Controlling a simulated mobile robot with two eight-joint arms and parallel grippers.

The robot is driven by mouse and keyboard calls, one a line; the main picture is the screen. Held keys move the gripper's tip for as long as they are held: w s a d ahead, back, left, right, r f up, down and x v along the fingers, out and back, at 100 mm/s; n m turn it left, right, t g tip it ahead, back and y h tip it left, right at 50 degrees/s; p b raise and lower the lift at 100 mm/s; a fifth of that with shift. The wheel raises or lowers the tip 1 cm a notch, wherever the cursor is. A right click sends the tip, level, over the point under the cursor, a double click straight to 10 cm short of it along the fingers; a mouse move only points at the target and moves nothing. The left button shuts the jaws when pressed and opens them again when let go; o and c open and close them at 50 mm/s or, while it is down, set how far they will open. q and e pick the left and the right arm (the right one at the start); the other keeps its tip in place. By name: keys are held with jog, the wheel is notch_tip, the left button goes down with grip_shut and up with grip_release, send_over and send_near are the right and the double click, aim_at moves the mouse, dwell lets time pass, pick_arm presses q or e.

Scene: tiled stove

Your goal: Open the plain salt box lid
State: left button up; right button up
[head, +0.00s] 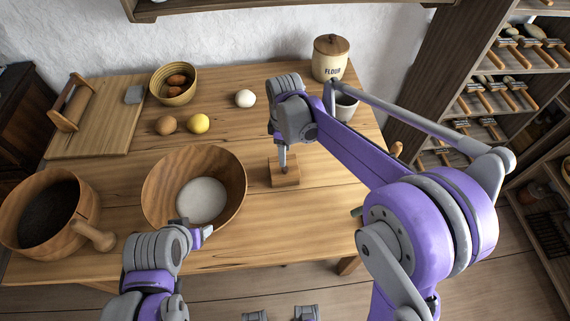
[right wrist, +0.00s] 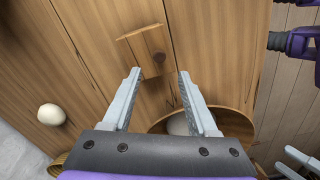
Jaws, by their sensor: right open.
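The plain salt box (head: 285,173) is a small, low wooden box on the table, right of the big bowl. In the right wrist view the box (right wrist: 147,50) lies just beyond my fingers, with a small dark round spot, perhaps a knob, on its top. Its lid looks down, though the wood blends with the table. My right gripper (head: 284,160) points down over the box; its open, empty fingers (right wrist: 158,92) are apart from it. My left gripper (head: 206,233) is by the bowl's near rim; its spread fingers (right wrist: 295,162) also show in the right wrist view.
A wooden bowl (head: 160,170) with white contents stands left of the box. A round wooden vessel (head: 85,190) with a handle is further left. A flour jar (head: 330,62), a grey cup (head: 346,108), a white egg (head: 245,98) and a lemon (head: 198,123) stand behind. Shelves are at right.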

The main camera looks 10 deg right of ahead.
aim_at(285, 168)
notch_tip(285, 168, down, 7)
jog(key=shift+d+f, duration=0.1)
jog(key=shift+f, duration=0.1)
grip_shut()
dwell(0.4)
dwell(1.1)
